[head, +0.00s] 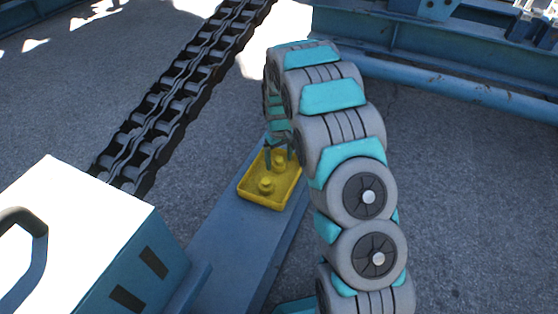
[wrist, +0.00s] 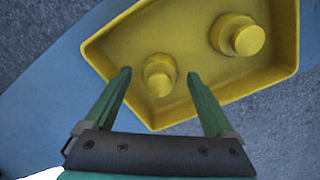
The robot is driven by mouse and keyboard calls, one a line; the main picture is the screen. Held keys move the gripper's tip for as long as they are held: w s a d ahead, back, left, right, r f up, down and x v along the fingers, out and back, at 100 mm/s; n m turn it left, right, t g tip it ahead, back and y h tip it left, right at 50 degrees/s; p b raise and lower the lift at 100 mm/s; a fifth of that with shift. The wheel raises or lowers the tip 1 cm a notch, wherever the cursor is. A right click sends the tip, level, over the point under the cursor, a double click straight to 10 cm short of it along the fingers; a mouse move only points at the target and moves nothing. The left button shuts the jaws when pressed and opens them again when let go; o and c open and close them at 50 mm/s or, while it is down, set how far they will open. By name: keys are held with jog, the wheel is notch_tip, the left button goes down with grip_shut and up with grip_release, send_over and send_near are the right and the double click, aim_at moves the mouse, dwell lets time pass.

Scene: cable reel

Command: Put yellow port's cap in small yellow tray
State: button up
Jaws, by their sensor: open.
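A small yellow tray (head: 284,188) sits on a blue-grey beam in the head view; its floor also shows in the wrist view (wrist: 115,48). Two yellow knobbed caps stand in it. The nearer cap in the wrist view (wrist: 159,76) lies between my fingertips as seen from there, with gaps on both sides. The other cap (wrist: 237,36) is farther right, near the tray's far wall. My gripper (wrist: 158,78) has two green fingers, open and empty, over the tray's near part. Which cap came from the yellow port cannot be told. No port is recognisable.
A large dark chain (head: 180,90) runs diagonally at left. A white-topped blue box (head: 90,220) with a handle stands at lower left. The blue-grey beam (head: 230,255) carries the tray. Blue steel rails (head: 430,80) cross the upper right. Grey ground lies around.

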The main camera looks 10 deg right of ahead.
aim_at(279, 159)
notch_tip(279, 159, up, 11)
jog(key=s+r+m, duration=0.1)
jog(key=s+r, duration=0.6)
jog(key=s, duration=0.2)
jog(key=s+r+m+g, duration=0.1)
jog(key=s+r, duration=0.2)
jog(key=s, duration=1.4)
jog(key=s+r+m, duration=0.1)
jog(key=s+r, duration=0.2)
jog(key=s, duration=1.5)
jog(key=shift+a+m+g, duration=0.15)
jog(key=shift+m+g, duration=0.25)
jog(key=shift+c, duration=0.2)
